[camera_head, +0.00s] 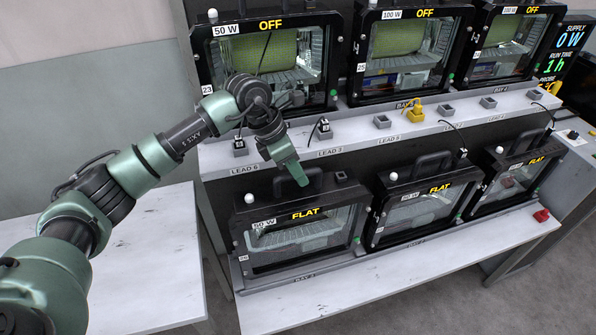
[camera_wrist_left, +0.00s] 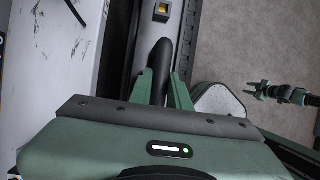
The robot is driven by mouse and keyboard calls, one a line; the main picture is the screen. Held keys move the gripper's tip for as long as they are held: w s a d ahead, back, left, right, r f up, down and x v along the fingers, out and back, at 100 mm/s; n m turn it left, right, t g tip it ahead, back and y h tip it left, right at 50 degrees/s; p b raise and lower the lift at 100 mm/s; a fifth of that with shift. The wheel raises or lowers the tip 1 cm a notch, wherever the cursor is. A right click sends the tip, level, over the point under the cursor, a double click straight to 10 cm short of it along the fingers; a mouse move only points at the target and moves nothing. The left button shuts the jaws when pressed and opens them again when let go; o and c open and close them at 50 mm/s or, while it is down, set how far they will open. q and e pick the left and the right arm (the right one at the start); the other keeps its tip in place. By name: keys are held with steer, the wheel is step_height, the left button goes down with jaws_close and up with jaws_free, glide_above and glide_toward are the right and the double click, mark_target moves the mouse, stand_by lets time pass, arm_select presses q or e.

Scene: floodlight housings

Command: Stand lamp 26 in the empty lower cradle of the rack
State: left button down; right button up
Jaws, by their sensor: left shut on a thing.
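Lamp 26 (camera_head: 300,232) is the black-framed floodlight at the left of the lower row, with a yellow FLAT sign, a 50 W label and a small tag that seems to read 26. It stands upright in the left lower cradle (camera_head: 243,281); whether it is fully seated I cannot tell. My left gripper (camera_head: 297,177) is at its top handle. In the left wrist view the green fingers (camera_wrist_left: 163,92) are shut on the black handle (camera_wrist_left: 163,62). A small green and black arm part (camera_wrist_left: 285,95), perhaps my right arm, shows at the right there.
Two more FLAT lamps (camera_head: 418,207) (camera_head: 512,178) fill the rest of the lower row. Three OFF lamps (camera_head: 270,62) stand above. The ledge between (camera_head: 360,128) carries several lead sockets and a yellow plug (camera_head: 416,111). A white table (camera_head: 160,260) stands at left.

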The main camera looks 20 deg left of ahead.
mark_target(299, 191)
arm_select(q)
steer(key=shift+w+d+f+b, duration=0.1)
steer(key=shift+f+b, duration=1.85)
stand_by(1.7)
steer(key=shift+f+b, duration=0.55)
steer(key=shift+b, duration=0.1)
stand_by(1.5)
steer(key=shift+s+f, duration=0.2)
steer(key=shift+f, duration=0.15)
stand_by(0.3)
steer(key=shift+f, duration=0.1)
